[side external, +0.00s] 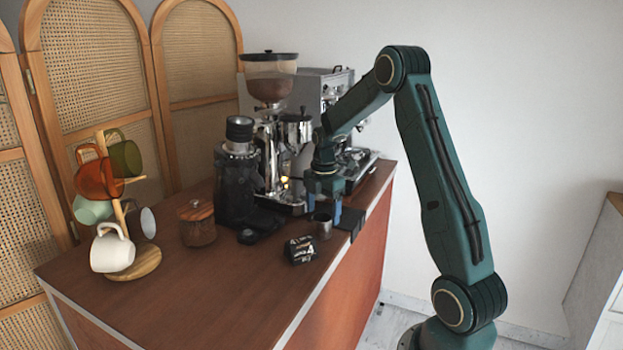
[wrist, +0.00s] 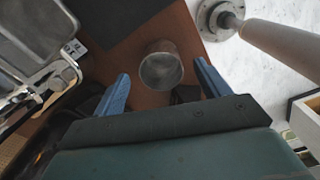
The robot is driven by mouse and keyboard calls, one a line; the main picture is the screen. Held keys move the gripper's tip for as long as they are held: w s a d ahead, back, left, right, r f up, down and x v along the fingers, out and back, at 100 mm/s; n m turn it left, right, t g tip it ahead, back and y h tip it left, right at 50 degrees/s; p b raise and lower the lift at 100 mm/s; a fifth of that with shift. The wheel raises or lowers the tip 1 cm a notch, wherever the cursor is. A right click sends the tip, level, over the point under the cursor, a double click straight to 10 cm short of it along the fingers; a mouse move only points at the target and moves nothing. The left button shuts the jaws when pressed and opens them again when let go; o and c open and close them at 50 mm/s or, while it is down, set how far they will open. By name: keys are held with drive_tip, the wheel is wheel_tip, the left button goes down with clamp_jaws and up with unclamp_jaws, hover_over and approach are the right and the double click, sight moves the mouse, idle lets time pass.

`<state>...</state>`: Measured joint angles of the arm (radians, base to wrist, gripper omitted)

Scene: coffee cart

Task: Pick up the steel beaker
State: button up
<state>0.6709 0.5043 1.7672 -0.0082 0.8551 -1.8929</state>
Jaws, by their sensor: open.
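The steel beaker (side external: 322,226) stands upright on the brown cart top, near its right edge. In the wrist view the beaker (wrist: 161,68) shows from above as a round grey metal cup, just beyond the fingertips and roughly centred between them. My gripper (side external: 330,205) is above and close to the beaker in the side view. Its two blue fingers are spread apart in the wrist view (wrist: 163,72), with nothing held between them. Whether a finger touches the beaker cannot be told.
A black packet (side external: 300,249) lies just left of the beaker. A black grinder (side external: 237,180) and an espresso machine (side external: 325,95) stand behind. A wooden jar (side external: 197,224) and a mug tree (side external: 145,262) are at left. The front of the cart top is clear.

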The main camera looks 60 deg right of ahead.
sight(322, 226)
drive_tip(key=shift+f, duration=0.15)
drive_tip(key=shift+a+f, duration=0.15)
drive_tip(key=shift+f, duration=2.35)
drive_tip(key=c, duration=1.1)
